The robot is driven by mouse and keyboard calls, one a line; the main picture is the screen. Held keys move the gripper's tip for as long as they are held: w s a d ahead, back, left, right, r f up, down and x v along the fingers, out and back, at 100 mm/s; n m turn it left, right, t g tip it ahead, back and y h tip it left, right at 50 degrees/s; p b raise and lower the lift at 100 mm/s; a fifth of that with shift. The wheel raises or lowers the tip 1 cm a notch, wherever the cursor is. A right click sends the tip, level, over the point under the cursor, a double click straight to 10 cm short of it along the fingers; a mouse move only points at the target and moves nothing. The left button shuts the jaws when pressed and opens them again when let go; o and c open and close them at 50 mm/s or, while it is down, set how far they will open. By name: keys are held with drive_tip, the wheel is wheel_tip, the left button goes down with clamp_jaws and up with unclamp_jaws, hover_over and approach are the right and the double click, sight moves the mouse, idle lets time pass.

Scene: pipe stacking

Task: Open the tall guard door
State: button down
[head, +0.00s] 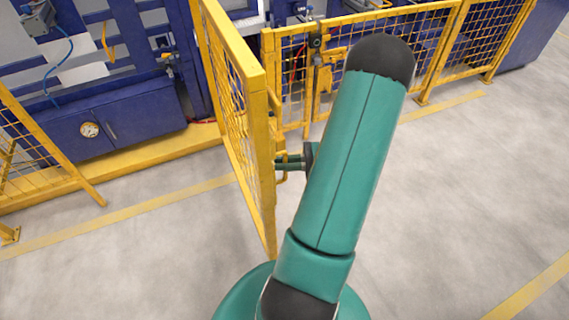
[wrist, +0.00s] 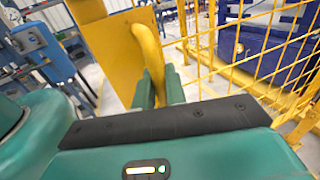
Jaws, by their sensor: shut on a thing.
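The tall guard door (head: 262,140) is a yellow frame with wire mesh. In the head view it stands swung out from the fence line toward me, seen nearly edge-on, with a gap to the fence on its right. My gripper (head: 290,163) is at the door's right face, partly hidden by my green arm. In the wrist view, my gripper's two green fingers (wrist: 159,90) are shut on the curved yellow door handle (wrist: 146,45). The handle is beside a yellow plate (wrist: 115,55). The lower end of the handle is hidden between the fingers.
A yellow mesh fence (head: 440,50) with a latch post (head: 318,60) runs along the back right. Another fence panel (head: 40,150) stands at left. Blue machinery (head: 110,120) is behind. The grey floor (head: 460,200) at right is clear.

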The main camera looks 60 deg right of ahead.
drive_tip(key=shift+w+a, duration=0.1)
drive_tip(key=shift+a, duration=0.15)
drive_tip(key=shift+s+d, duration=0.2)
drive_tip(key=shift+d, duration=0.1)
drive_tip(key=shift+w+a, duration=0.1)
drive_tip(key=shift+a, duration=0.05)
drive_tip(key=c, duration=1.5)
unclamp_jaws()
drive_tip(key=shift+c, duration=0.2)
drive_tip(key=v, duration=1.4)
